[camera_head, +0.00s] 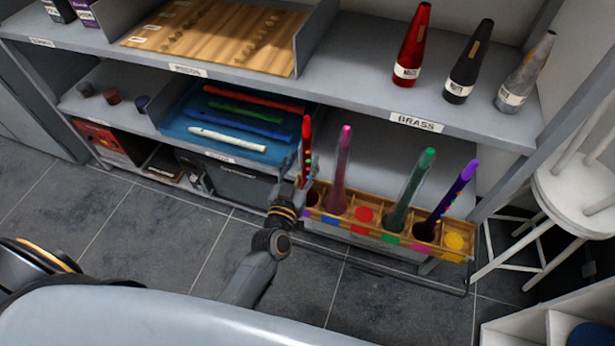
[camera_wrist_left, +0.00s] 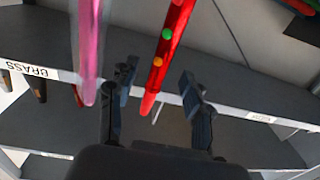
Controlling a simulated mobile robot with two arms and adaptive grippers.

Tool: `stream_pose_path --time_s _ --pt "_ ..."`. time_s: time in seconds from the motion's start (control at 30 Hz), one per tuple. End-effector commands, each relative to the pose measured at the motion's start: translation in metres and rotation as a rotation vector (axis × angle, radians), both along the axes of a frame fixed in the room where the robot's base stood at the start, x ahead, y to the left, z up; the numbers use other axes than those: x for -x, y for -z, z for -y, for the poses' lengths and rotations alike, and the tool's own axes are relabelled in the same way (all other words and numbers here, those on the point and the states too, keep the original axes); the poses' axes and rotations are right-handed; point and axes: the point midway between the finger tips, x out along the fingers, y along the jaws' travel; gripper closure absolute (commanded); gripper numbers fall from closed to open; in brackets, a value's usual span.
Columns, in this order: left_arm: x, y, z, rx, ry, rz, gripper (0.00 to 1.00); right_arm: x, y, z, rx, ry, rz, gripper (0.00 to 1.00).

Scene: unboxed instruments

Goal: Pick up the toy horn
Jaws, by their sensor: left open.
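A red toy horn (camera_head: 306,140) with small coloured dots stands upright in the leftmost part of a wooden rack (camera_head: 345,226). Pink (camera_head: 342,165), green (camera_head: 412,185) and purple (camera_head: 455,195) horns stand in the same rack, to its right. My left gripper (camera_head: 296,185) is at the red horn's lower part, at the rack's left end. In the left wrist view, the red horn (camera_wrist_left: 168,45) runs between the open fingers of my left gripper (camera_wrist_left: 158,76), with a gap to the finger on the right. The pink horn (camera_wrist_left: 89,50) is left of the fingers. My right gripper is out of view.
A shelf labelled BRASS (camera_head: 416,122) overhangs behind the rack. Red (camera_head: 412,45), black (camera_head: 468,62) and grey (camera_head: 525,75) cones stand on it. A blue tray (camera_head: 205,148) of recorders lies left of my gripper. A white stool (camera_head: 578,190) stands at right.

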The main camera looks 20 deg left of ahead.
Motion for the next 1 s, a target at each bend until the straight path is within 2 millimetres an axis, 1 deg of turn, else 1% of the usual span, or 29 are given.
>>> stream_pose_path --time_s 0.17,0.27,0.4,0.5,0.7,0.73,0.8,0.87,0.9,0.97,1.0 --pt "-0.015 -0.003 -0.001 -0.002 0.000 0.001 0.50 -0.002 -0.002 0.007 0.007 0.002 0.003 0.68" --pt "-0.031 -0.007 -0.002 -0.001 0.000 0.003 0.50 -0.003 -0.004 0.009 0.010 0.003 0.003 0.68" --pt "-0.049 -0.005 -0.003 -0.002 0.000 0.000 0.50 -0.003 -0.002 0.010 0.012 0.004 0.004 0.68" --pt "-0.054 -0.004 -0.003 -0.001 0.000 -0.001 0.50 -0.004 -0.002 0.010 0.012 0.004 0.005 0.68" --pt "-0.055 -0.004 -0.003 -0.001 0.000 -0.001 0.50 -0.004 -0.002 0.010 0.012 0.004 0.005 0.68" --pt "-0.055 -0.004 -0.003 -0.001 0.000 -0.001 0.52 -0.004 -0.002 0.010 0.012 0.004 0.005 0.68" --pt "-0.055 -0.004 -0.003 -0.001 0.000 -0.001 0.66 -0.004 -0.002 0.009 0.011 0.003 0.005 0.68" --pt "-0.054 -0.004 -0.003 -0.001 0.000 -0.001 0.79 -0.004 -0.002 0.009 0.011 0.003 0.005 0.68" --pt "-0.054 -0.004 -0.003 -0.001 0.000 -0.001 0.87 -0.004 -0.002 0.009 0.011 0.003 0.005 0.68" --pt "-0.054 -0.004 -0.003 -0.001 0.000 -0.001 0.99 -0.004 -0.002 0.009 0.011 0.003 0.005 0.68" --pt "-0.054 -0.004 -0.003 -0.001 0.000 -0.001 1.00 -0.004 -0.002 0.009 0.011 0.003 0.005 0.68"
